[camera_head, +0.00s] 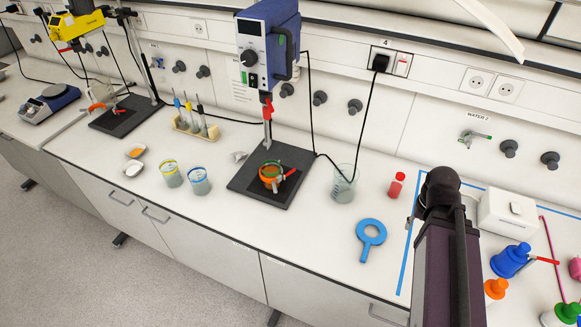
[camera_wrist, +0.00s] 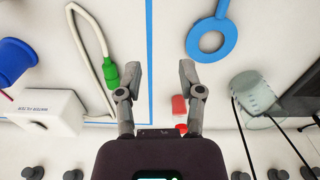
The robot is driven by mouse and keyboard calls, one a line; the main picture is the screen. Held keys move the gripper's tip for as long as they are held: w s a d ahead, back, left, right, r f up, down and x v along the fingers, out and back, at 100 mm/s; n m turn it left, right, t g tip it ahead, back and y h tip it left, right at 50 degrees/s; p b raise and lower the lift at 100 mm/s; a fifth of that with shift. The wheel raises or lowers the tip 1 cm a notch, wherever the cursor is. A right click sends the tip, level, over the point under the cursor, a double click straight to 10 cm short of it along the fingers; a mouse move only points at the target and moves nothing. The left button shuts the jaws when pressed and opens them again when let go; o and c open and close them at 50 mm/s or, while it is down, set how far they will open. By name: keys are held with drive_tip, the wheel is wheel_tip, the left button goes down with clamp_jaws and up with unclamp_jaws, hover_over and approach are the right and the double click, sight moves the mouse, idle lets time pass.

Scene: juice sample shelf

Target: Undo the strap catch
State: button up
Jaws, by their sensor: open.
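On the black stand base (camera_head: 285,193) under the blue stirrer motor (camera_head: 267,45), an orange and green round holder (camera_head: 270,173) sits with a red lever (camera_head: 289,174) sticking out to the right. It looks like the strap with its catch, but it is too small to tell whether the catch is closed. A similar orange piece with a red lever (camera_head: 97,107) sits on the left stand. My gripper (camera_wrist: 158,76) is open and empty in the wrist view, above the bench, well right of the stirrer stand. My arm hides it in the head view.
A beaker (camera_head: 344,186) with a cord in it stands right of the stirrer stand. The front bench strip is clear.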

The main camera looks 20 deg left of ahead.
drive_tip(key=shift+d, duration=0.2)
wheel_tip(320, 180, up, 5)
drive_tip(key=n+p, duration=0.5)
drive_tip(key=n, duration=2.6)
hover_over(292, 171)
drive_tip(key=shift+s+d+y, duration=0.1)
drive_tip(key=shift+d+y, duration=0.1)
drive_tip(key=shift+y, duration=0.1)
drive_tip(key=shift+f, duration=0.1)
drive_tip(key=f+b, duration=1.3)
drive_tip(key=shift+a+f+b, duration=0.25)
drive_tip(key=shift+a+b, duration=0.05)
drive_tip(key=shift+b, duration=0.05)
